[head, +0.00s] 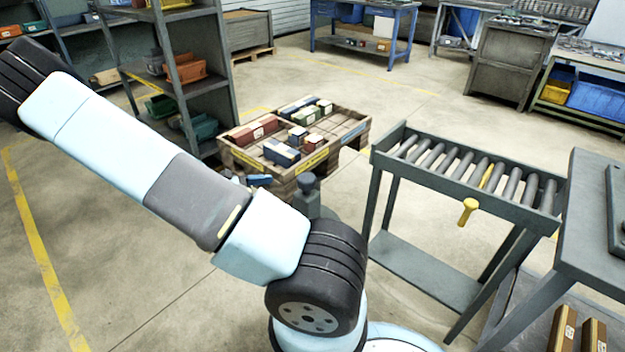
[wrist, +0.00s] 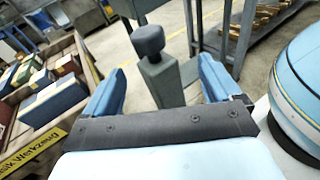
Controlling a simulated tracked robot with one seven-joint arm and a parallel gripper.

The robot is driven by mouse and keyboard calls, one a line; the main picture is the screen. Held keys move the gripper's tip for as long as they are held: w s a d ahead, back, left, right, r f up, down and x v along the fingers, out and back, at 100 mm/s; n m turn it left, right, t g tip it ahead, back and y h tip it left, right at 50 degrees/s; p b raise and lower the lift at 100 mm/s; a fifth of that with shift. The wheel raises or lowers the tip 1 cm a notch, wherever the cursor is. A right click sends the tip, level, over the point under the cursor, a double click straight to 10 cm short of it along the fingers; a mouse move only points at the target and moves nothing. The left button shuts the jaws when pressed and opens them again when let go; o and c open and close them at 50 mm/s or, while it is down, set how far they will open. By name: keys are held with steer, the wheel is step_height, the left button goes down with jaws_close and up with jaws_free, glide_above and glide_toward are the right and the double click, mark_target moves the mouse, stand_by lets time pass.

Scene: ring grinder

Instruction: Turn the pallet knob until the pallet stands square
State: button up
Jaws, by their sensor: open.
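The pallet knob (head: 308,184) is a dark round-topped knob on a grey post, beside the near right corner of the wooden pallet (head: 327,158). The pallet carries trays of coloured boxes and looks slightly askew to the roller stand. In the wrist view the knob (wrist: 147,41) stands upright beyond my gripper (wrist: 161,70). Its blue fingers are spread wide, one on each side of the post in the picture. They look apart from it, with nothing between them; the depth gap is hard to judge. In the head view my arm hides most of the gripper.
A roller stand (head: 470,187) with a yellow handle (head: 467,211) stands right of the knob. A grey shelf (head: 180,75) stands behind left of the pallet. The floor at the lower left is clear. The pallet's labelled edge (wrist: 35,152) is close on the left in the wrist view.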

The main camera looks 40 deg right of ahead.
mark_target(312, 179)
steer(key=s+d, duration=0.1)
steer(key=d, duration=0.3)
steer(key=s+d+f+n+h, duration=0.1)
steer(key=s+d, duration=0.1)
steer(key=d, duration=0.3)
steer(key=s+d+h, duration=0.1)
steer(key=d, duration=0.4)
steer(key=shift+s+d+f+n, duration=0.15)
steer(key=shift+s+d+n, duration=0.05)
steer(key=shift+s+n, duration=0.15)
steer(key=shift+c, duration=0.3)
steer(key=c, duration=0.9)
